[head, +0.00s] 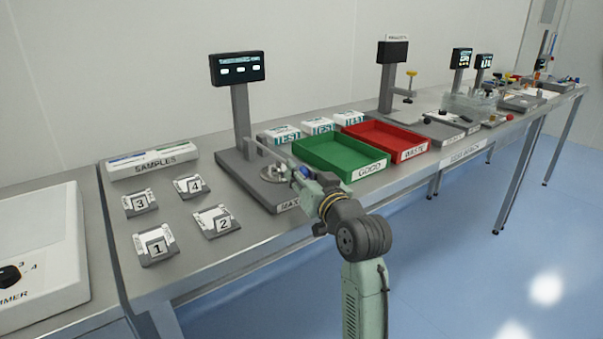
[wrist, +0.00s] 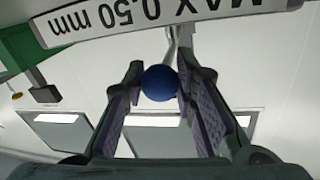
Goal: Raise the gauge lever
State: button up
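The gauge (head: 262,187) is a grey block with a round plate and a post-mounted display, on the bench in the head view. Its lever ends in a blue ball knob (wrist: 160,83), seen between my fingers in the wrist view. A bit of blue, seemingly the knob, shows at my fingertips in the head view. The lever's thin rod (wrist: 172,45) runs up behind the ball. A label (wrist: 165,14) reading "MAX 0,50 mm" crosses the top, upside down.
The green GOOD tray (head: 340,172) and red WASTE tray (head: 412,151) stand right of the gauge. Numbered sample cards and a SAMPLES box (head: 152,163) lie to its left. White TEST packs (head: 318,126) lie behind. Open floor is at the right front.

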grip_shut()
jog(key=shift+r, duration=0.1)
dwell(0.4)
